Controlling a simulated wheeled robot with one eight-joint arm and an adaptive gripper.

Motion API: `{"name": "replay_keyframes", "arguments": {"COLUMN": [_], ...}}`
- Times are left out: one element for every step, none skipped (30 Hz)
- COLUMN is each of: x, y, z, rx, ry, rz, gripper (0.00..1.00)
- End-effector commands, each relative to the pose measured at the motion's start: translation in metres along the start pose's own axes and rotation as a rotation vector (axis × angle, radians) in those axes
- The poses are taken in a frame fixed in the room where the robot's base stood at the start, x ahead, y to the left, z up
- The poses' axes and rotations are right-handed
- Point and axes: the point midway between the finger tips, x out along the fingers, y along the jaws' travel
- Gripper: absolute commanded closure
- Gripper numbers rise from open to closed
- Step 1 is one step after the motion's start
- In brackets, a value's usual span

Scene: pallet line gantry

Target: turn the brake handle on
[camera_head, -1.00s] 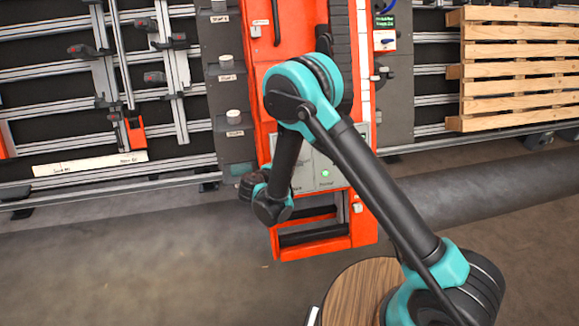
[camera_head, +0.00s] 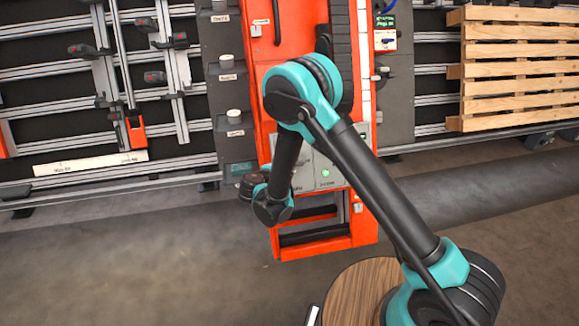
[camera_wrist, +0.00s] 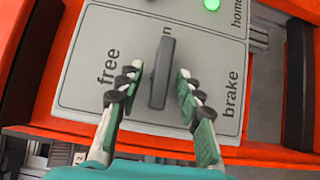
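The brake handle (camera_wrist: 162,73) is a dark grey bar on a light grey panel (camera_wrist: 85,55) in the wrist view. It stands nearly upright in the picture, between the printed words "free" on the left and "brake" on the right. My gripper (camera_wrist: 157,88) is open, one finger on each side of the handle, with a gap showing on both sides. In the head view my arm covers the handle, and the gripper's fingers cannot be made out there.
A green light (camera_wrist: 211,4) glows near the word "home" and shows in the head view (camera_head: 325,172). The orange frame (camera_head: 354,232) surrounds the panel. A rack (camera_head: 70,72) stands left, wooden pallets (camera_head: 520,65) right. A round wooden top (camera_head: 355,290) is in front. Floor is clear at lower left.

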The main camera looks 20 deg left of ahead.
Motion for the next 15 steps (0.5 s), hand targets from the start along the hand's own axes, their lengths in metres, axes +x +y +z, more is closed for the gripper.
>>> {"name": "replay_keyframes", "arguments": {"x": [-0.002,-0.004,-0.008,-0.011,-0.016,-0.023,-0.028,-0.034,-0.043,-0.049,-0.056,-0.064,-0.070,-0.076,-0.083], "y": [0.000,0.000,0.000,0.000,0.000,0.000,0.000,0.000,0.000,0.000,0.000,0.000,0.000,0.000,0.000], "z": [0.000,0.000,-0.001,-0.001,-0.001,-0.001,-0.001,-0.001,-0.001,-0.001,-0.001,-0.001,-0.001,-0.002,-0.001], "rx": [0.000,0.000,0.000,-0.001,-0.001,-0.001,-0.001,-0.001,-0.002,-0.002,-0.002,-0.002,-0.002,-0.001,-0.001], "ry": [0.001,0.001,0.002,0.003,0.003,0.003,0.003,0.004,0.004,0.004,0.005,0.004,0.004,0.005,0.003], "rz": [0.000,0.000,0.000,0.001,0.001,0.001,0.001,0.001,0.001,0.001,0.001,0.001,0.001,0.001,0.001], "gripper": [0.64,0.64,0.64,0.64,0.64,0.64,0.64,0.64,0.64,0.64,0.64,0.64,0.64,0.64,0.64]}}
